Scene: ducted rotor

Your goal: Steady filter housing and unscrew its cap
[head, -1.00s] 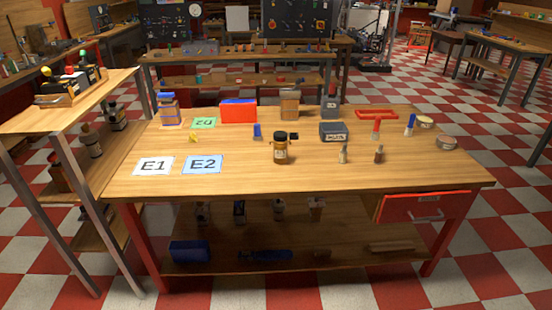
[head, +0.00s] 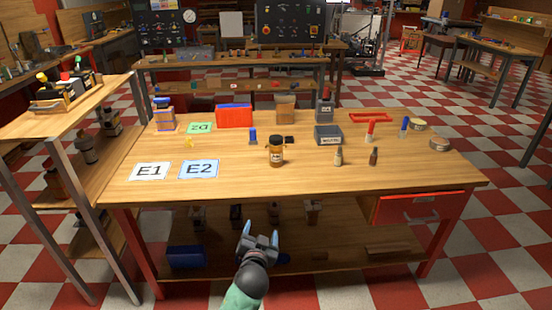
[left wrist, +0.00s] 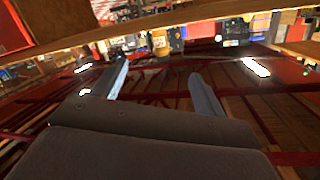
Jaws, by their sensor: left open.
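The filter housing appears to be the amber jar (head: 276,156) with a dark cap (head: 277,141), standing upright near the middle of the bench top (head: 330,182). Its label faces me. My left gripper (head: 260,236) is open and empty, in front of the bench's front edge and apart from the jar, which stands farther back. In the left wrist view the two blue-grey fingers (left wrist: 158,70) are spread with nothing between them. A small amber shape (left wrist: 160,41) beyond them looks like the jar. My right gripper is not in view.
Grey bin (head: 328,136), small bottles (head: 338,158), a red-handled tool (head: 371,130) and tins (head: 439,142) stand to the jar's right. Cards E1 (head: 150,171) and E2 (head: 199,169) lie left. A red drawer (head: 408,208) is under the right side. The bench front is mostly clear.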

